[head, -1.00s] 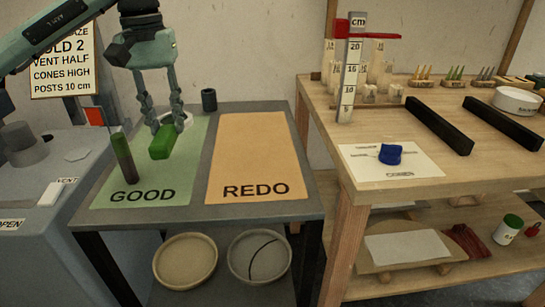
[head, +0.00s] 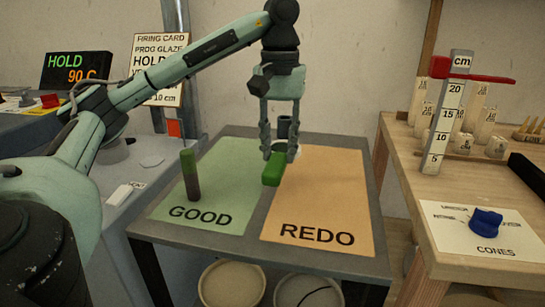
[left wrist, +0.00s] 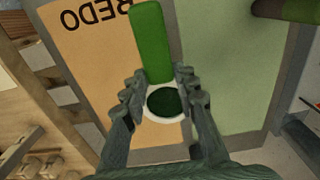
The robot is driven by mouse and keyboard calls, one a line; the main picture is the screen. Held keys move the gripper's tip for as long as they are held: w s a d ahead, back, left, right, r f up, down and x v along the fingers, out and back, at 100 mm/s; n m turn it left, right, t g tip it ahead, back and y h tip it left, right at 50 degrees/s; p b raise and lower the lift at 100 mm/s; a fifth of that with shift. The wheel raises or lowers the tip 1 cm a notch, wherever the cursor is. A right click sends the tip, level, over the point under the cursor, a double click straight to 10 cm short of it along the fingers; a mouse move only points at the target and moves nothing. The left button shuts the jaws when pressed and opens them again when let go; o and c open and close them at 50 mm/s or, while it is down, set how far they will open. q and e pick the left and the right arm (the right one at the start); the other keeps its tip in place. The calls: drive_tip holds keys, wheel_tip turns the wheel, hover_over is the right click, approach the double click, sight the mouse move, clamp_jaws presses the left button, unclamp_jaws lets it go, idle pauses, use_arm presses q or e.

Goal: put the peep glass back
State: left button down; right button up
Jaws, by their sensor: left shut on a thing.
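The peep glass has a green handle (head: 271,170), and in the left wrist view its dark green round lens (left wrist: 165,101) sits in a white ring. My left gripper (head: 279,152) is shut on it at the ring, which the fingers partly hide in the head view. The handle points toward the front of the table. It appears held above the border between the green GOOD mat (head: 225,165) and the orange REDO mat (head: 325,195). My right gripper is not in view.
A green-topped brown post (head: 190,178) stands upright on the GOOD mat. The REDO mat is otherwise bare. A wooden bench (head: 420,170) at right holds a cm gauge (head: 445,115) and a blue piece (head: 486,222). Two round trays are below the table.

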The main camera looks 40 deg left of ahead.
use_arm(q)
drive_tip(key=w+d+f, duration=0.1)
drive_tip(key=d, duration=0.1)
drive_tip(key=w+d+f, duration=0.1)
drive_tip(key=d+f, duration=0.1)
drive_tip(key=w+d+f, duration=0.1)
drive_tip(key=d, duration=0.1)
drive_tip(key=shift+w+d+f, duration=0.25)
drive_tip(key=shift+w+d, duration=0.1)
drive_tip(key=shift+w, duration=0.05)
wheel_tip(320, 180, down, 3)
drive_tip(key=shift+a+r+p, duration=0.15)
drive_tip(key=shift+r+p, duration=0.05)
drive_tip(key=shift+p, duration=0.15)
drive_tip(key=shift+f, duration=0.55)
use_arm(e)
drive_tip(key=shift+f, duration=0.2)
use_arm(q)
drive_tip(key=c, duration=1.2)
unclamp_jaws()
